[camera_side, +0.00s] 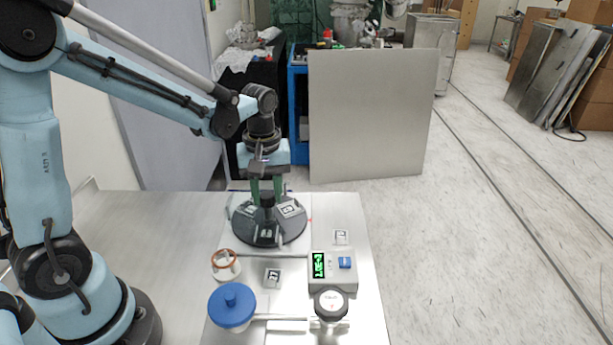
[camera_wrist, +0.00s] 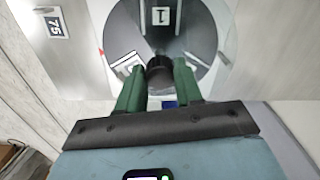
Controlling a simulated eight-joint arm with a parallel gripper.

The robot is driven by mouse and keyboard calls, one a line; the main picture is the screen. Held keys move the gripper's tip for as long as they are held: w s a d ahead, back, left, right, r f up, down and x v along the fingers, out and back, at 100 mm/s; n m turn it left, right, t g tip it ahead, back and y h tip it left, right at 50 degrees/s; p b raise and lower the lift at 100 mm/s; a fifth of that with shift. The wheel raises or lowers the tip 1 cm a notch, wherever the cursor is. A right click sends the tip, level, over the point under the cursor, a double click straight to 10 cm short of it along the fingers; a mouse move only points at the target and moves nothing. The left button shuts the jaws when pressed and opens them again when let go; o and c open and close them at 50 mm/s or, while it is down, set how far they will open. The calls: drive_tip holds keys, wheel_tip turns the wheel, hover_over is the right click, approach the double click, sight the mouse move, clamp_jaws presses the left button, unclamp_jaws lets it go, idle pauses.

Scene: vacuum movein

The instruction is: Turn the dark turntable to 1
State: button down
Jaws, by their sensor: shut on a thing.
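The dark turntable (camera_side: 248,227) is a round dark disc on a pale base plate, with several white number labels on it. It also shows in the wrist view (camera_wrist: 200,25). Its black central knob (camera_wrist: 160,74) stands up between my green fingers. My gripper (camera_side: 267,194) points down over the disc and is shut on this knob; it also shows in the wrist view (camera_wrist: 157,66). The label 1 (camera_wrist: 160,16) lies at the top of the wrist view. A small red mark (camera_wrist: 102,52) is at the disc's left edge there, away from label 1. The fingers hide part of the disc.
A box with a green display (camera_side: 319,265) and blue button (camera_side: 345,263) stands in front of the turntable. Nearby are a round white-topped part (camera_side: 330,304), a blue knob (camera_side: 231,306) and a copper-coloured ring (camera_side: 225,260). The metal table (camera_side: 150,220) is clear at left.

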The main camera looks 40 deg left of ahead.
sight(268, 194)
drive_tip(key=shift+n, duration=2.2)
drive_tip(key=shift+w+n, duration=0.1)
drive_tip(key=shift+n, duration=6.2)
drive_tip(key=shift+w+n, duration=0.1)
drive_tip(key=shift+n, duration=0.5)
drive_tip(key=c, duration=0.7)
unclamp_jaws()
drive_tip(key=shift+c, duration=0.2)
wheel_tip(268, 194, up, 12)
